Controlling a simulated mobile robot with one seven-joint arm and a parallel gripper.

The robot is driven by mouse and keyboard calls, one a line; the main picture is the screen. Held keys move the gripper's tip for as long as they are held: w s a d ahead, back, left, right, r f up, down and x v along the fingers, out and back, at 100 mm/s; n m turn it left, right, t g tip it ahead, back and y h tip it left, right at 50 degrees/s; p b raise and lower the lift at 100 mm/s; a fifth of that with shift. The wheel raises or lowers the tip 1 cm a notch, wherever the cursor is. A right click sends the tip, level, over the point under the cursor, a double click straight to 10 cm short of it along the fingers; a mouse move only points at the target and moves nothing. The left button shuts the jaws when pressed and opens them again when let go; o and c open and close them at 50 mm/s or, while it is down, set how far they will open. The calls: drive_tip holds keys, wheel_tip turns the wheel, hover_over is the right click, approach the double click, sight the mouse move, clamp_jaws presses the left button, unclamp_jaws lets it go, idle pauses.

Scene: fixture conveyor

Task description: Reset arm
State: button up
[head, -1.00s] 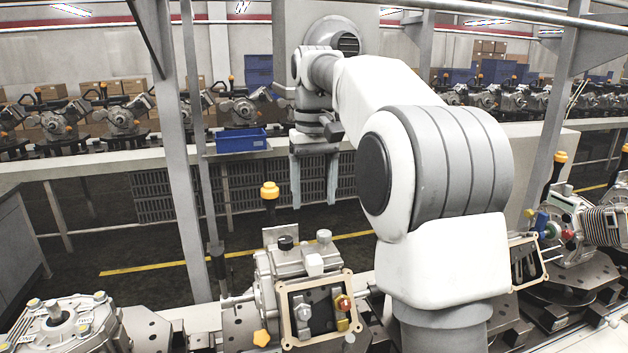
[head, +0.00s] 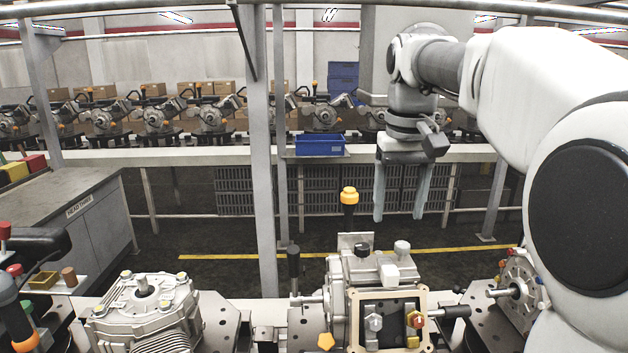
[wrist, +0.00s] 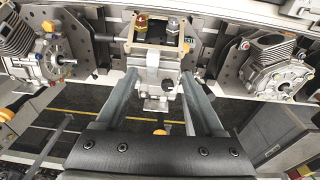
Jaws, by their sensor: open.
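My gripper (head: 402,215) hangs from my arm at the upper right of the head view, fingers pointing down and spread apart. Nothing shows between the fingers. It is above and behind the middle machine unit (head: 372,275), apart from it. The wrist view also shows my gripper's two fingers (wrist: 160,88) with a clear gap, and that unit (wrist: 155,88) beyond them. The unit carries a tan frame (head: 386,296) with coloured fittings and an orange-topped lever (head: 349,197).
Another grey unit (head: 145,305) sits at the front left. A bench (head: 75,210) stands at the left. A blue bin (head: 320,144) rests on the rear conveyor among several machine units. A metal post (head: 262,190) rises left of my gripper. Open floor lies between the lines.

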drive_tip(key=s+a+f+t+b, duration=0.1)
drive_tip(key=s+f+t, duration=0.1)
drive_tip(key=s+f, duration=0.6)
drive_tip(key=s+a+f+t+b, duration=0.1)
drive_tip(key=s+f+t+b, duration=0.1)
drive_tip(key=s+f, duration=0.6)
drive_tip(key=s, duration=0.5)
drive_tip(key=shift+a, duration=0.15)
idle(0.8)
